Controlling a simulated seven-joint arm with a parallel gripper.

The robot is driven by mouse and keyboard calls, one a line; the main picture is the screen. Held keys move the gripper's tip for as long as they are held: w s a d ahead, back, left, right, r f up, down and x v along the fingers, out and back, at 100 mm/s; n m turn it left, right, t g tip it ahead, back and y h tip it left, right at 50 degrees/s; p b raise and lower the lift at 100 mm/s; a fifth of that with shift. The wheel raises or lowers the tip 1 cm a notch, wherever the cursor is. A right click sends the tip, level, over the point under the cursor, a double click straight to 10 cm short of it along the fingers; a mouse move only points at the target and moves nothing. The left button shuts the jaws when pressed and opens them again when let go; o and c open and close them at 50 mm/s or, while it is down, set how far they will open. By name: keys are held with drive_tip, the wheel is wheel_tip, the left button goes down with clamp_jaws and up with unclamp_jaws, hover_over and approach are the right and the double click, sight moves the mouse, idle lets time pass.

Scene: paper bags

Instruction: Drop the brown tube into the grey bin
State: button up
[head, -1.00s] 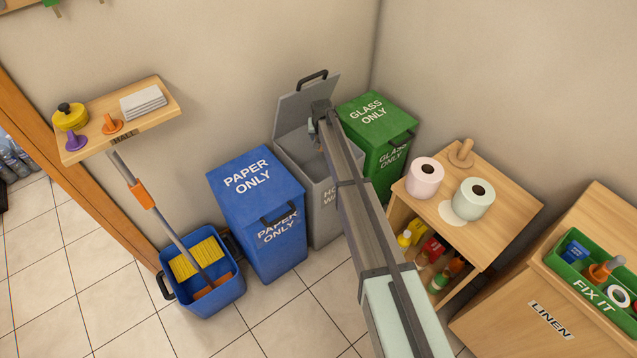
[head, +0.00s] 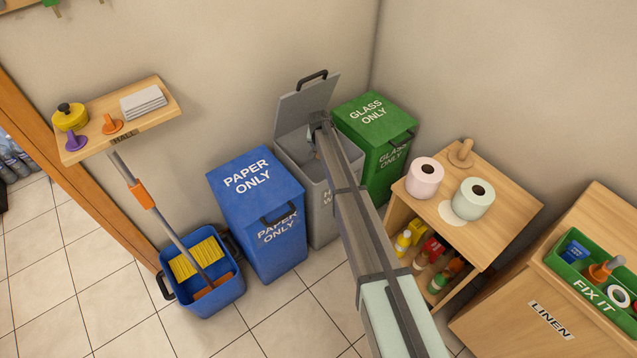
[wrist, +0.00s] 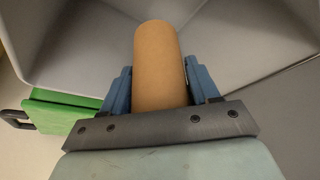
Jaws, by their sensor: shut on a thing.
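The brown tube (wrist: 160,65) is between the blue fingers of my gripper (wrist: 163,88) in the wrist view, and the gripper is shut on it. Grey walls of the bin's inside fill the area around the tube there. In the head view the grey bin (head: 322,215) stands between the blue and green bins with its lid (head: 305,105) raised against the wall. My gripper (head: 311,145) is at the bin's mouth, low and partly hidden by my own arm. The tube cannot be made out in the head view.
The blue paper bin (head: 255,185) is closed at the left, and the green glass bin (head: 375,125) is closed at the right. A wooden cabinet (head: 510,215) with two paper rolls stands to the right. A blue mop bucket (head: 205,290) is on the floor at the left.

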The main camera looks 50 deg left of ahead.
drive_tip(key=shift+f, duration=0.4)
drive_tip(key=o, duration=1.1)
drive_tip(key=shift+r, duration=0.15)
drive_tip(key=v, duration=1.3)
drive_tip(key=shift+r, duration=0.3)
drive_tip(key=shift+s+d, duration=0.15)
